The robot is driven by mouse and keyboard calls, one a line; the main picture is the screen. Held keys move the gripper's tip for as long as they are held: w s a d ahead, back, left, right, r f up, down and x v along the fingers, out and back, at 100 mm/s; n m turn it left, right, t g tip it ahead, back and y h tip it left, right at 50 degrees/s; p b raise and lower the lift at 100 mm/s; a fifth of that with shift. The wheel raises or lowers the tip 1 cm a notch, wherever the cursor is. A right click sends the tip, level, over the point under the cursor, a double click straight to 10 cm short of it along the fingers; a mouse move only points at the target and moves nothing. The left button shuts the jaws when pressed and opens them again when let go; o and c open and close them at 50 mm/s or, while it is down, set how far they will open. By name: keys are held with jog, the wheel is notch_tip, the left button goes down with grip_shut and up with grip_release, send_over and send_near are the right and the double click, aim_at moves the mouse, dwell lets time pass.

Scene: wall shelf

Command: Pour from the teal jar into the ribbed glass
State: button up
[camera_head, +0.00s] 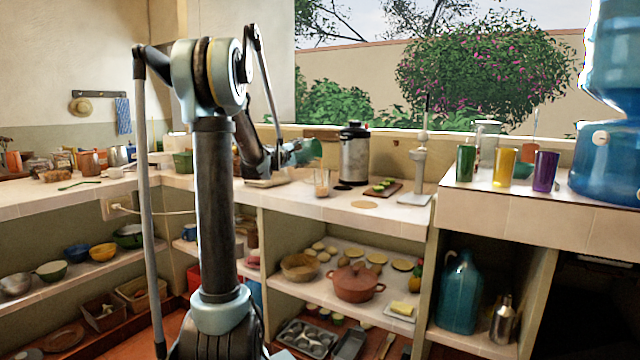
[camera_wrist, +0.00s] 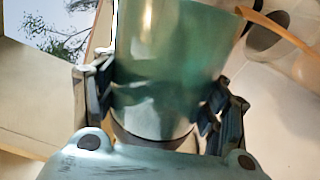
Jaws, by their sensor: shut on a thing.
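The teal jar (camera_head: 309,151) is translucent and is held in my gripper (camera_head: 291,153) above the back counter. In the head view it looks tilted, its far end toward the right. In the wrist view the jar (camera_wrist: 178,50) fills the space between the fingers of my gripper (camera_wrist: 163,105), which are shut around its lower part. A clear glass (camera_head: 321,183), likely the ribbed glass, stands upright on the counter below and slightly right of the jar, apart from it. Its ribs and contents are too small to tell. No stream between jar and glass can be made out.
A steel urn (camera_head: 354,155) stands close right of the glass. A board with green food (camera_head: 381,188) and a grey press (camera_head: 420,170) are farther right. A flat round disc (camera_head: 364,205) lies at the counter's front. Coloured cups (camera_head: 499,166) stand on the raised right counter.

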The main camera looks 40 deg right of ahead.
aim_at(306, 147)
jog(key=shift+s+d+r+m+p, duration=0.2)
jog(key=shift+s+r+m+p, duration=0.15)
jog(key=shift+m, duration=0.15)
dwell(0.7)
jog(key=shift+s+d+r+m+p, duration=0.1)
jog(key=shift+s+r+m+p, duration=0.15)
jog(key=shift+r+m+p, duration=0.35)
jog(key=shift+s+d+r+m+p, duration=0.1)
jog(key=shift+s+r+m+p, duration=0.15)
jog(key=shift+m, duration=0.55)
dwell(1.3)
